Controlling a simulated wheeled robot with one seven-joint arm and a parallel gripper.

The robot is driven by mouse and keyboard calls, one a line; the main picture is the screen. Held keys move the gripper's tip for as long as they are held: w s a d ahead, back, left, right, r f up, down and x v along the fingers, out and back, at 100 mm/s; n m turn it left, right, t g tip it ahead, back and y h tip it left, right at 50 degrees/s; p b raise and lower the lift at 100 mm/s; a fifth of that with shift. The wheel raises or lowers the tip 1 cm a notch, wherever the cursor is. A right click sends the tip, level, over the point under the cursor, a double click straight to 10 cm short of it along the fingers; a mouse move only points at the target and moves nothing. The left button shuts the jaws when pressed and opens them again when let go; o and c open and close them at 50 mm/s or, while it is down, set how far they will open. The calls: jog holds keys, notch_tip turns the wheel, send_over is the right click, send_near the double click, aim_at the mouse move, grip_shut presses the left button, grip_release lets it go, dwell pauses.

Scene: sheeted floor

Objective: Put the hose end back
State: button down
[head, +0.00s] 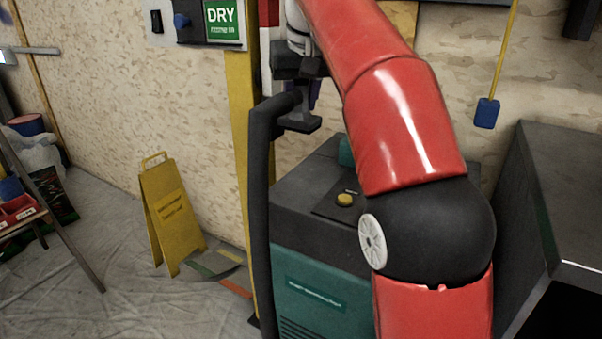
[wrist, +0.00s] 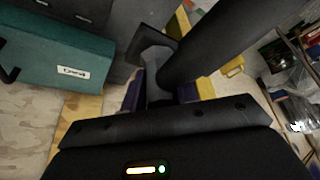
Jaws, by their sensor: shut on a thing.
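A thick black hose (head: 259,200) runs up beside the yellow post in the head view and bends over at the top. Its end (head: 283,104) reaches my gripper (head: 300,97), which is shut on it. The red arm comes down from above in front of the machine. In the wrist view the hose (wrist: 215,45) runs from the upper right to my gripper (wrist: 160,92), and a black angled piece (wrist: 150,42) shows at its end. Purple parts show on both sides of the grip. The gripper body hides part of the hold.
A teal and dark grey machine (head: 308,290) with a yellow knob (head: 344,200) stands below the gripper. A yellow post (head: 241,140) is close on its left. A yellow floor sign (head: 170,218) stands farther left, and a dark cabinet (head: 570,170) at right.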

aim_at(305, 129)
notch_tip(305, 129, down, 13)
jog(key=b, duration=0.4)
jog(key=shift+r+b, duration=0.15)
jog(key=shift+b, duration=0.25)
jog(key=c, duration=1.1)
grip_release()
jog(key=p+v, duration=0.3)
jog(key=v, duration=0.9)
jog(key=shift+d+r+p, duration=0.1)
jog(key=shift+p, duration=0.3)
